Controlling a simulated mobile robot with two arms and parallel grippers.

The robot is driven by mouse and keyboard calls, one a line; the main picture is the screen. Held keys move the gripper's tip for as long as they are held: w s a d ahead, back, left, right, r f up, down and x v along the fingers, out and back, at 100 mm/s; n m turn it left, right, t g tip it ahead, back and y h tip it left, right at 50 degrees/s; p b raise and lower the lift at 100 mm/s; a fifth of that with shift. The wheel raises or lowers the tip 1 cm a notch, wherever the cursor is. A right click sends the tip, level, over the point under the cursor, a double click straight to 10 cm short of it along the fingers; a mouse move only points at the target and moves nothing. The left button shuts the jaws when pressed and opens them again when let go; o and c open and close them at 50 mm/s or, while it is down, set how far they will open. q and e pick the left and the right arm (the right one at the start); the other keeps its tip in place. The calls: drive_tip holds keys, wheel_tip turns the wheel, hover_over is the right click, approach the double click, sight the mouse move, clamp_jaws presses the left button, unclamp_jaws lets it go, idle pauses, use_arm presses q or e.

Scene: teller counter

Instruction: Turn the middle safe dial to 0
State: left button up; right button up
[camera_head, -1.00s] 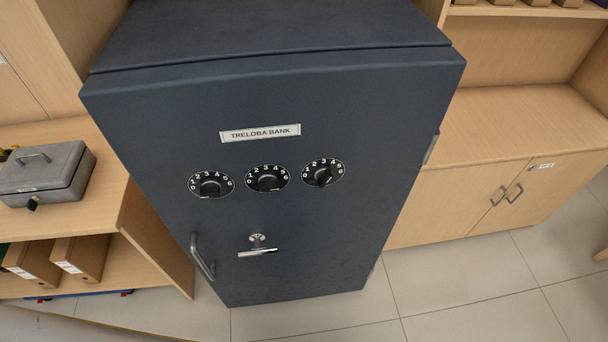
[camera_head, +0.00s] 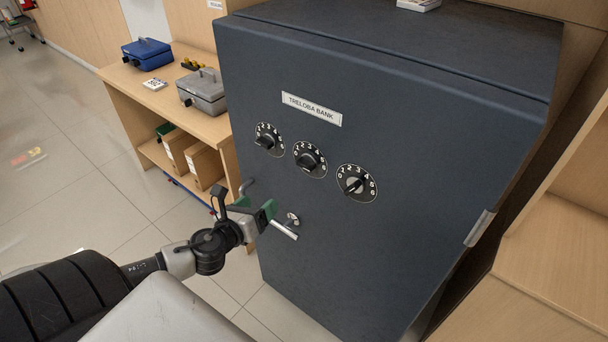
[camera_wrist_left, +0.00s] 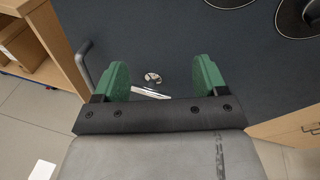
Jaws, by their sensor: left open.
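The dark blue safe (camera_head: 390,110) stands in front of me with a row of three black dials. The middle dial (camera_head: 310,160) has white numbers around a black knob. The left dial (camera_head: 268,138) and the right dial (camera_head: 356,184) flank it. My left gripper (camera_head: 256,213) is below and left of the dials, near the safe's lever handle (camera_head: 286,229), and touches no dial. In the left wrist view its green fingers (camera_wrist_left: 160,80) are spread with nothing between them; the lever handle (camera_wrist_left: 150,92) shows beyond them. My right gripper is out of view.
A pull handle (camera_head: 246,187) sticks out at the safe's left edge. A wooden shelf unit (camera_head: 125,82) with a grey cash box (camera_head: 203,92) and a blue cash box (camera_head: 147,54) stands left. Wooden furniture (camera_head: 535,245) is at right.

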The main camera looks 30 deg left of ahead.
sight(302, 166)
use_arm(q)
drive_tip(key=d+r+m+t+h, duration=0.2)
drive_tip(key=d+r+m+h, duration=0.1)
drive_tip(key=d+r+m, duration=0.4)
drive_tip(key=shift+n, duration=0.8)
drive_tip(key=w, duration=0.3)
drive_tip(key=w+a+p, duration=0.1)
drive_tip(key=w, duration=0.2)
drive_tip(key=w+r, duration=0.1)
drive_tip(key=w, duration=0.2)
drive_tip(key=shift+a+p, duration=0.15)
drive_tip(key=shift+p, duration=0.25)
drive_tip(key=shift+w+f, duration=0.1)
drive_tip(key=shift+w, duration=0.65)
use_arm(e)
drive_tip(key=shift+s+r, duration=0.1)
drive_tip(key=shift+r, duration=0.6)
use_arm(q)
drive_tip(key=c, duration=0.9)
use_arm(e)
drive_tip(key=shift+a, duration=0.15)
